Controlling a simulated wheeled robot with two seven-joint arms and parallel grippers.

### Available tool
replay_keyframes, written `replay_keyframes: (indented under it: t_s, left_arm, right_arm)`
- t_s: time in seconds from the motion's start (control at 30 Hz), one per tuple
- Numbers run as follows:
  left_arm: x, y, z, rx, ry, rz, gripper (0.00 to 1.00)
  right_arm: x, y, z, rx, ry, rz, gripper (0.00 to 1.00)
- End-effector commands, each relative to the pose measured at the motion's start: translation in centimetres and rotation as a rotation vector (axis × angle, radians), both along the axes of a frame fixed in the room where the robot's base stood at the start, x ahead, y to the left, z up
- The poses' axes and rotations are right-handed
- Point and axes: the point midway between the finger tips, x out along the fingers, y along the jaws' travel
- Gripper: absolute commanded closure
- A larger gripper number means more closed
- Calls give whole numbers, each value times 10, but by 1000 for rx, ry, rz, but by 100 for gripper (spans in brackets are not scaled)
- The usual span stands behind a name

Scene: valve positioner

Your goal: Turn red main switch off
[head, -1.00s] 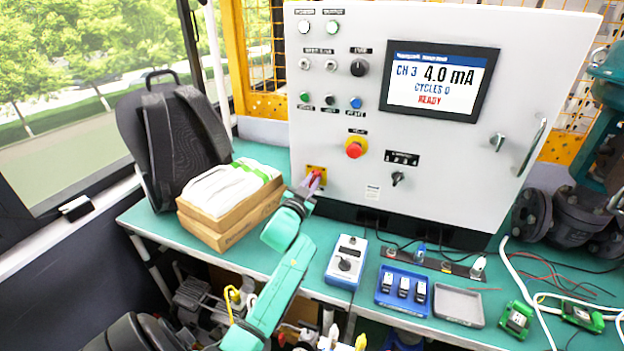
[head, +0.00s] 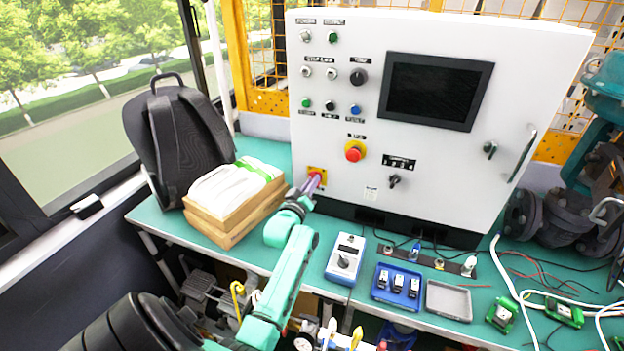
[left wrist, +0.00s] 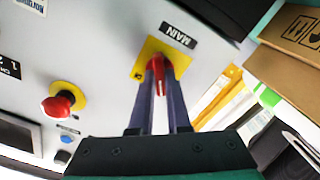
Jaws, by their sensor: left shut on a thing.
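The red main switch (left wrist: 159,82) sits on a yellow plate (left wrist: 153,57) under a MAIN label in the left wrist view. In the head view its yellow plate (head: 317,173) is at the lower left of the white control cabinet (head: 340,215). My left gripper (head: 312,184) reaches the switch from below. Its two fingers (left wrist: 160,78) lie on either side of the red handle and are shut on it. The handle's white mark points along the fingers. The cabinet's screen (head: 437,90) is dark. My right gripper is not in view.
A red stop button (head: 354,151) on yellow sits just up and right of the switch. A calibrator (head: 345,258) and a blue tray (head: 380,292) lie on the green bench.

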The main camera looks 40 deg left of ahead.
Motion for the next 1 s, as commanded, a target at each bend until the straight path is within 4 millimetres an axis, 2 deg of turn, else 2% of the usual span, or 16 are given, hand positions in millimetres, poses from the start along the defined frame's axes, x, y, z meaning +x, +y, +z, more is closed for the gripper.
replay_keyframes:
  t_s: [0.4, 0.93, 0.97, 1.0]
  left_arm:
    - [0, 0, -1, -181, -62, 0, 100]
    - [0, 0, -1, -203, -70, 0, 100]
    - [0, 0, -1, -203, -70, 0, 74]
    - [0, 0, -1, -203, -70, 0, 58]
  right_arm:
    - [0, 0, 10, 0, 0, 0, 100]
    - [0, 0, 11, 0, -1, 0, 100]
    - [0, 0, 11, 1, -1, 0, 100]
    - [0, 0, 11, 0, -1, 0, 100]
